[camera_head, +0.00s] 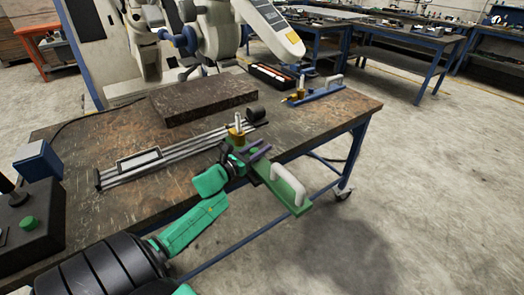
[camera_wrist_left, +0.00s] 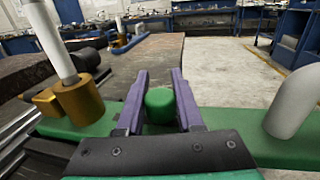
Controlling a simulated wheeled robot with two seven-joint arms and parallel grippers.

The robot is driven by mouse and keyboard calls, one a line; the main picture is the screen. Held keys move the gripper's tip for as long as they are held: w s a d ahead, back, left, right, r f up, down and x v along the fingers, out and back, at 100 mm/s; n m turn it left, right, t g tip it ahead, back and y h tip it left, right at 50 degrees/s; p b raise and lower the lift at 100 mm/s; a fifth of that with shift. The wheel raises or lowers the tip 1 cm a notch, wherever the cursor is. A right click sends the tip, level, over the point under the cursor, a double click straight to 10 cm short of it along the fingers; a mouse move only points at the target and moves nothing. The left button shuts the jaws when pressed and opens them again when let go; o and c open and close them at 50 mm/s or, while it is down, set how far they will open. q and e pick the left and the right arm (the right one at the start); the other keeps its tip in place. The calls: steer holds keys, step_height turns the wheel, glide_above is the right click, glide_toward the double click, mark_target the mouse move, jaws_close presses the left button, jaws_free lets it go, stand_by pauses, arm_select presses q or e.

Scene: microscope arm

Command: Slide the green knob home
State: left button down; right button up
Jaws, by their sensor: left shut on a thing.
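The green knob (camera_wrist_left: 160,106) is a short round post on a green plate (camera_wrist_left: 283,152). In the left wrist view it stands between the two purple fingers of my left gripper (camera_wrist_left: 160,100), which is shut on it. In the head view my left gripper (camera_head: 255,153) is at the table's front edge, and the arm and fingers partly hide the knob. The green plate (camera_head: 297,206) sticks out past the edge and carries a white handle (camera_head: 288,184). A brass cylinder with a white rod (camera_head: 238,132) stands left of the knob. My right gripper is out of view.
A metal rail (camera_head: 185,148) lies on the worn table (camera_head: 90,150), with a dark slab (camera_head: 203,99) behind it. A blue plate with a white handle (camera_head: 322,91) sits at the far right edge. Floor right of the table is clear.

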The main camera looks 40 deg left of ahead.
arm_select(q)
steer(key=shift+w+a+f+b, duration=0.2)
steer(key=shift+a+b, duration=0.15)
steer(key=shift+a, duration=0.45)
steer(key=shift+w+a+r, duration=0.1)
steer(key=shift+a+r, duration=0.05)
steer(key=shift+a, duration=0.15)
steer(key=shift+r, duration=0.1)
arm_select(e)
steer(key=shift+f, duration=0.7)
arm_select(q)
steer(key=c, duration=0.5)
jaws_free()
steer(key=shift+a, duration=0.1)
steer(key=shift+c, duration=0.2)
